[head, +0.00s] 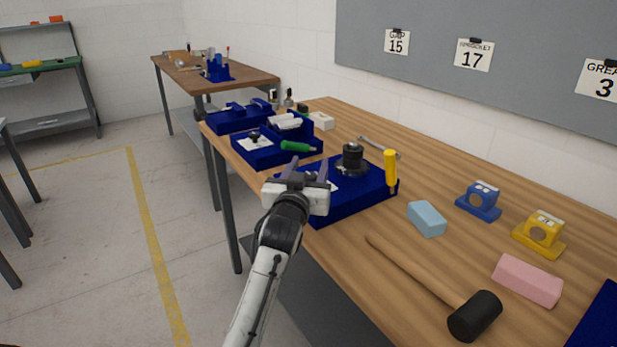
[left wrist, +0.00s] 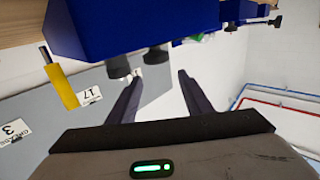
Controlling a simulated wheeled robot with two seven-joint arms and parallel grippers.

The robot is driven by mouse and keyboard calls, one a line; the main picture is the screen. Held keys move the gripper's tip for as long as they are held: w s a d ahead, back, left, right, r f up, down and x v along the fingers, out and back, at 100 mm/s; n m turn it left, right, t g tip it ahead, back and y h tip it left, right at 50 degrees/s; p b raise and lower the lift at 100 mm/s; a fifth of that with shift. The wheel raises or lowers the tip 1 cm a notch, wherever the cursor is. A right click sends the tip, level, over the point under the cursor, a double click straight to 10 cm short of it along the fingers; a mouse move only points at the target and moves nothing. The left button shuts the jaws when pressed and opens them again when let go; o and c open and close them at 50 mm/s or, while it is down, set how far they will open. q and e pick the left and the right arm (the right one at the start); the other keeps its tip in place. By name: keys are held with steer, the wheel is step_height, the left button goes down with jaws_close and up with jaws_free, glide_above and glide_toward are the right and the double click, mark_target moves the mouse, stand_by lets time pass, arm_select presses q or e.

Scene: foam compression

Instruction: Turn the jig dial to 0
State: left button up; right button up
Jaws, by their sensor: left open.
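A blue jig block (head: 350,203) sits on the wooden bench in the head view, with a stepped black cylinder (head: 352,158) on top and a white plate partly hidden by my gripper. Which part is the dial, and its reading, I cannot tell. My left gripper (head: 308,170) is at the block's near left edge, open and empty, apart from the cylinder. In the left wrist view the scene is upside down: the blue block (left wrist: 135,25) is at the top, and two dark knob-like parts (left wrist: 118,66) show near the open fingers (left wrist: 160,74). My right gripper is not in view.
A yellow-handled screwdriver (head: 391,168) stands at the block's right side. Other blue fixtures (head: 270,155) lie behind on the left. A light blue foam block (head: 426,218), a mallet (head: 440,285), a pink foam block (head: 527,280) and blue and yellow gauges (head: 478,202) are to the right.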

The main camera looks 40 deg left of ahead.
arm_select(q)
step_height(320, 180, up, 7)
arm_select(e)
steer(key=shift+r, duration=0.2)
arm_select(q)
steer(key=shift+f, duration=0.15)
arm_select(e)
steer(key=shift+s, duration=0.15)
